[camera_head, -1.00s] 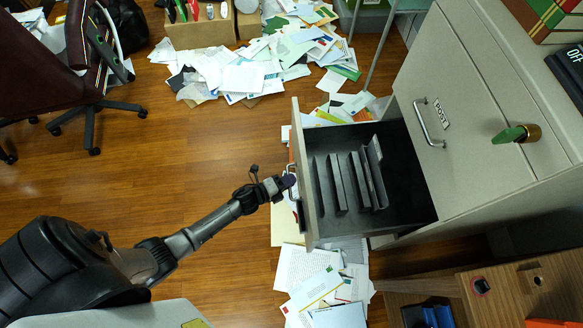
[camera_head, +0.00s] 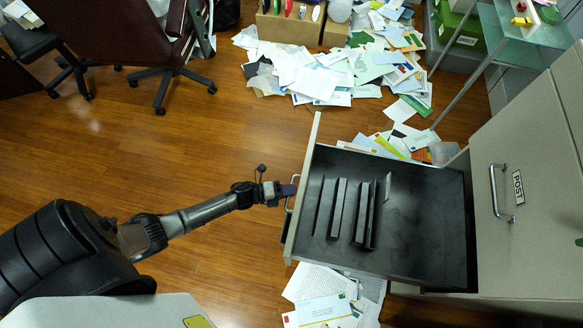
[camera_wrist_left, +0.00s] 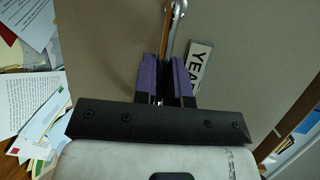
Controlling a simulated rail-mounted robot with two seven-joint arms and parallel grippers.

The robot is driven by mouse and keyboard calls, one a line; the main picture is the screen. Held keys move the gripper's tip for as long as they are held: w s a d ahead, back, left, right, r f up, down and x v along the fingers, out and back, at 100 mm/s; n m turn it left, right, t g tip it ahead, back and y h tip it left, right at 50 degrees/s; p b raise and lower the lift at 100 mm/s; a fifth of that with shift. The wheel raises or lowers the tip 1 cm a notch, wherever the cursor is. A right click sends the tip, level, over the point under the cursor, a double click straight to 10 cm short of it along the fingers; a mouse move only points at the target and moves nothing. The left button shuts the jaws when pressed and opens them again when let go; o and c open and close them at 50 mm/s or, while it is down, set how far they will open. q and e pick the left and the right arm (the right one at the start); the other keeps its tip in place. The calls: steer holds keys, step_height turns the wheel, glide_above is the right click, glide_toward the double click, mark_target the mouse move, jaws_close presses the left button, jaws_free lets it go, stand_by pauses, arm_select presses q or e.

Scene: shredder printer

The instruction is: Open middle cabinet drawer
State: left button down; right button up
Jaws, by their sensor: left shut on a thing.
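The open cabinet drawer (camera_head: 420,235) is pulled far out to the left from the cabinet (camera_head: 535,170), with several dark dividers inside. Its grey front panel (camera_wrist_left: 110,50) fills the left wrist view, with a metal handle (camera_wrist_left: 176,18) and a label (camera_wrist_left: 200,62) that reads "YEA" where visible. My left gripper (camera_head: 290,190) is at the drawer's front, its purple fingers (camera_wrist_left: 167,80) shut on the handle. Another closed front with a handle (camera_head: 494,190) and a "POST" label (camera_head: 518,187) shows on the cabinet. My right gripper is not in view.
Scattered papers (camera_head: 330,75) cover the floor behind the drawer, and more papers (camera_head: 325,290) lie in front of it. An office chair (camera_head: 165,60) stands at the back left. A glass shelf (camera_head: 530,40) is at the back right. The wooden floor left of the drawer is mostly clear.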

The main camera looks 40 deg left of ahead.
arm_select(q)
steer(key=shift+s+a, duration=0.2)
steer(key=shift+a, duration=0.2)
steer(key=c, duration=1.2)
jaws_free()
steer(key=p+v, duration=0.3)
steer(key=v, duration=1.1)
steer(key=shift+d, duration=0.1)
